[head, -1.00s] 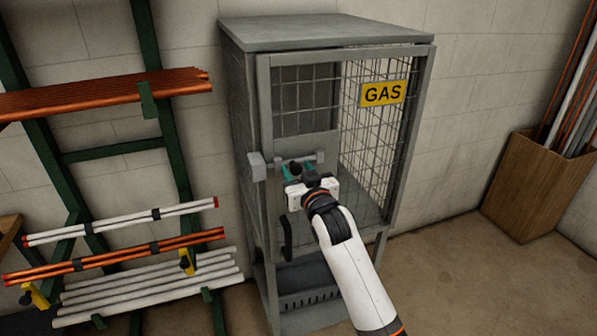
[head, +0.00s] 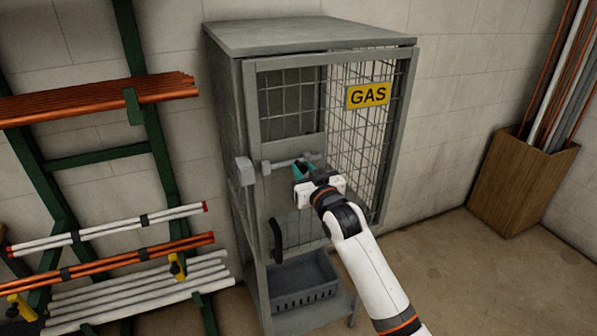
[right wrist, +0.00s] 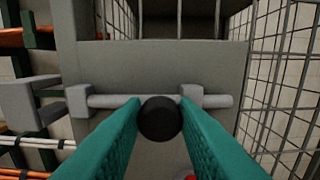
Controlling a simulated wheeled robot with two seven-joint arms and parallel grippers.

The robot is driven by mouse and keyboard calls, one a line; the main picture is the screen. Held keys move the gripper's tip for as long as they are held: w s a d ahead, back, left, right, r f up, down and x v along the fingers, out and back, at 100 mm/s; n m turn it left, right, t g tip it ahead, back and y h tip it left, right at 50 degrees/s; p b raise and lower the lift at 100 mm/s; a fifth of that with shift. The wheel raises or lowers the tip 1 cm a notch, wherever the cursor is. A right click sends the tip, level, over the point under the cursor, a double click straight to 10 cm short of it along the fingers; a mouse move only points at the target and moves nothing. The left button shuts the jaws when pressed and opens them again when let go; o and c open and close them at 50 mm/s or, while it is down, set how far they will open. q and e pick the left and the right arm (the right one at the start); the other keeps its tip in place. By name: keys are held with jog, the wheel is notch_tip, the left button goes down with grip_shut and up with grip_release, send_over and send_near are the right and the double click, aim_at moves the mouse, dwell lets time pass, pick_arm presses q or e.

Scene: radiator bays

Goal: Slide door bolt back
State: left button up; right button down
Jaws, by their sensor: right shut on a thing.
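The door bolt is a grey rod (right wrist: 125,101) running sideways through two grey brackets on the cabinet door (right wrist: 160,65). In the head view the rod (head: 285,163) shows below the door's upper panel. A black round knob (right wrist: 160,118) on the bolt sits near the right bracket. The teal fingers of my right gripper (head: 304,171) are shut on this knob, one on each side. The grey keeper block (right wrist: 32,105) is left of the left bracket; no rod shows in the gap between them. The rod's right end sticks out past the right bracket. My left gripper is not in view.
The mesh gas cabinet carries a yellow GAS sign (head: 368,95) and a black door handle (head: 277,240). A dark crate (head: 303,282) is at its bottom. A rack with pipes (head: 130,250) stands left. A wooden bin (head: 520,185) stands right, with bare floor between.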

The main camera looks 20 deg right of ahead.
jog(key=c, duration=1.5)
grip_release()
jog(key=shift+d, duration=0.15)
jog(key=o, duration=0.3)
jog(key=shift+d, duration=0.2)
jog(key=shift+o, duration=0.2)
jog(key=shift+s+a+f, duration=0.1)
jog(key=shift+s+a, duration=0.05)
jog(key=shift+s, duration=0.25)
jog(key=s+b, duration=0.3)
jog(key=s, duration=0.8)
jog(key=shift+s+d, duration=0.15)
jog(key=shift+d, duration=0.2)
